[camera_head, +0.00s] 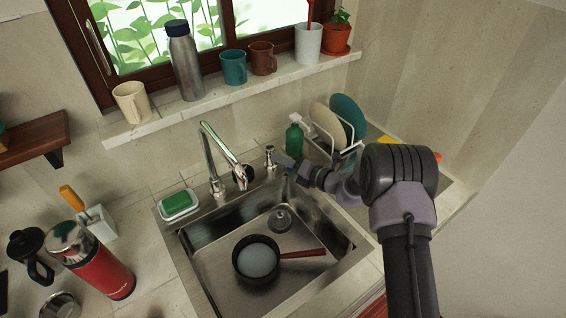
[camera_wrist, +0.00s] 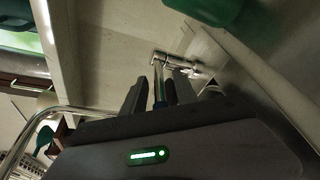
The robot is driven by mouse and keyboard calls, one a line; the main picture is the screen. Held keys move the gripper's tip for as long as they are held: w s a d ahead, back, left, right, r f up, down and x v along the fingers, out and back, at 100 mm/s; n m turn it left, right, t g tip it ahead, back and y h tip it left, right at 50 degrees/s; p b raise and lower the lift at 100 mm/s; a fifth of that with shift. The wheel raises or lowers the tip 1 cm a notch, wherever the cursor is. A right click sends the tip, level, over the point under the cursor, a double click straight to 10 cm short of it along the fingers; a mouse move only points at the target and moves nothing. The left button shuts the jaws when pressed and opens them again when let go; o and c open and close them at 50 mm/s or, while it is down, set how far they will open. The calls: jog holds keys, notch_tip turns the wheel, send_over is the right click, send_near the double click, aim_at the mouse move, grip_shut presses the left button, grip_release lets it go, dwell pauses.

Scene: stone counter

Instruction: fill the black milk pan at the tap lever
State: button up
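The black milk pan (camera_head: 241,271) stands upright in the steel sink, its red handle (camera_head: 303,254) pointing right. A pale grey surface shows inside; I cannot tell if it is water. The chrome tap spout (camera_head: 207,150) arches over the sink's back edge, its end behind the pan. No stream shows. A chrome lever fitting (camera_head: 270,158) stands right of the spout. My gripper (camera_head: 283,162) is beside it. In the wrist view, my gripper's fingers (camera_wrist: 158,85) are apart, with a chrome lever part (camera_wrist: 157,78) between them; contact is unclear.
A green bottle (camera_head: 294,140) and a dish rack (camera_head: 330,130) with plates stand close behind my gripper. A green sponge (camera_head: 175,203) lies in a dish left of the tap. A red flask (camera_head: 100,270) is on the left counter. Mugs line the sill.

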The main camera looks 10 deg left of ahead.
jog(key=p+v, duration=0.3)
jog(key=v, duration=1.4)
jog(key=shift+d, duration=0.2)
jog(key=shift+s, duration=0.1)
